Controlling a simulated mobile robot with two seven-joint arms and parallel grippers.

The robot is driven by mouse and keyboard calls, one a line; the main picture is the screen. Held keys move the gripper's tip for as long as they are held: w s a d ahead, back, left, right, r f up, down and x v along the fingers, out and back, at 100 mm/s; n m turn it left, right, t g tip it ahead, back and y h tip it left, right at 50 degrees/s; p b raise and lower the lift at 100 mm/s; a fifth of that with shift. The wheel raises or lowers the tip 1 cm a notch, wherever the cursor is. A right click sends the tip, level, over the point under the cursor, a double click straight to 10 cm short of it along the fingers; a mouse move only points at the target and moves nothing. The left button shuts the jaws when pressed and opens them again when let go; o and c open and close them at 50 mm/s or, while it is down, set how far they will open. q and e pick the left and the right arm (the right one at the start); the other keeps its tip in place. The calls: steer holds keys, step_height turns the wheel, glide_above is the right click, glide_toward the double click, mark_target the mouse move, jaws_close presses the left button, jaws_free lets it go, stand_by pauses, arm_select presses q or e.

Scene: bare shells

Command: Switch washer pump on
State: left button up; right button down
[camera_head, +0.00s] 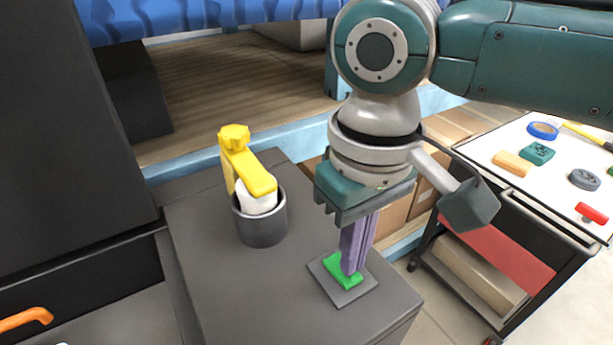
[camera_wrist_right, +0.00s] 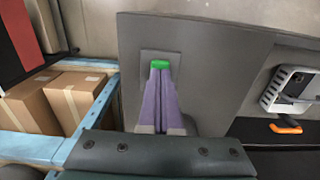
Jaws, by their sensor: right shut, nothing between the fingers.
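A green switch (camera_head: 342,270) sits on a square grey plate (camera_head: 347,294) on top of a dark grey cabinet (camera_head: 225,290). My right gripper (camera_head: 351,268) is shut and empty. Its purple fingers point down, with their tips at the green switch; they seem to touch it, and they hide part of it. In the right wrist view the closed fingertips (camera_wrist_right: 160,66) lie right at the green switch (camera_wrist_right: 160,63). Whether the switch is pressed in cannot be told. My left gripper is not in view.
A yellow-handled part (camera_head: 250,170) stands in a dark cup (camera_head: 260,225) on the cabinet, left of the gripper. A cart (camera_head: 500,185) with tape and small blocks stands at right. Cardboard boxes (camera_wrist_right: 62,100) sit beside the cabinet. An orange handle (camera_head: 25,319) shows at lower left.

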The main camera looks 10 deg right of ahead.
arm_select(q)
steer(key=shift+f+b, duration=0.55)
arm_select(e)
steer(key=shift+f, duration=1)
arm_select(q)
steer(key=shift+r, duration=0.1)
arm_select(e)
steer(key=shift+r, duration=0.1)
step_height(320, 180, up, 2)
steer(key=p, duration=0.2)
steer(key=shift+r+p, duration=0.1)
steer(key=shift+p, duration=0.3)
step_height(320, 180, up, 5)
steer(key=p, duration=0.6)
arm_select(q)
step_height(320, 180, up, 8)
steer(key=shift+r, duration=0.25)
